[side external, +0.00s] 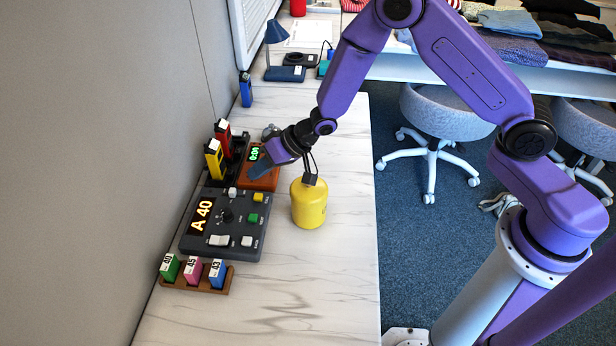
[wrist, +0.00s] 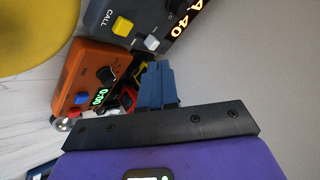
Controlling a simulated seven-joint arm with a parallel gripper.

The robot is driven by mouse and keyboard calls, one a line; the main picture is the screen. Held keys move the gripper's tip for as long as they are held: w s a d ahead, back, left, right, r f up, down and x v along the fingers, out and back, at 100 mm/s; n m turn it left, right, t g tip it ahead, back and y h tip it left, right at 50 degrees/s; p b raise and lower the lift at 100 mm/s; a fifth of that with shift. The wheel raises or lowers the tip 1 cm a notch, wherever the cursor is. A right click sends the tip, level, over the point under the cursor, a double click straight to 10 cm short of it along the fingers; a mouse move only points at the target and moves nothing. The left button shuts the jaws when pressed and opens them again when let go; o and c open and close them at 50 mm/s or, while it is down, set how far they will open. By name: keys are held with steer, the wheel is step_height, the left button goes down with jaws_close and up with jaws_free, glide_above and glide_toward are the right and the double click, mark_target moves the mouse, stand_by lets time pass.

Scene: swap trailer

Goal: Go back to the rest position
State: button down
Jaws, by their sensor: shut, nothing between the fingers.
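My purple gripper (side external: 257,172) hangs over the table at the back left, its blue-grey fingers pointing left. The fingers are together with nothing between them. They overlap the orange timer box (side external: 265,184) in the side view; whether they touch it I cannot tell. In the wrist view the shut fingers (wrist: 157,84) stand in front of the black rack, hiding part of it. The dark console (side external: 223,228) with a lit "A 40" display lies just in front of the timer box. The timer box (wrist: 84,78) shows a green lit display.
A yellow canister (side external: 309,206) stands right of the console, close to my gripper. A wooden tray (side external: 219,290) holds green, pink and blue numbered blocks. Red and yellow blocks stand in a black rack by the wall (side external: 165,120).

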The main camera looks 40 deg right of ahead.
steer(key=s+d+r+n+g+h, duration=0.2)
steer(key=s+d+r+n+h, duration=0.25)
steer(key=s+r, duration=0.9)
steer(key=s+d+r+n+g, duration=0.1)
steer(key=s+d+n, duration=0.1)
steer(key=s+d, duration=0.2)
steer(key=s+d+r+n+g+h, duration=0.1)
steer(key=s+d, duration=0.4)
steer(key=s, duration=0.6)
steer(key=s+d+r+n+g+h, duration=0.1)
steer(key=s+d+n, duration=0.3)
steer(key=s, duration=0.3)
steer(key=shift+s+d+r+g, duration=0.25)
steer(key=shift+d+r+g, duration=0.05)
steer(key=shift+d+r, duration=0.15)
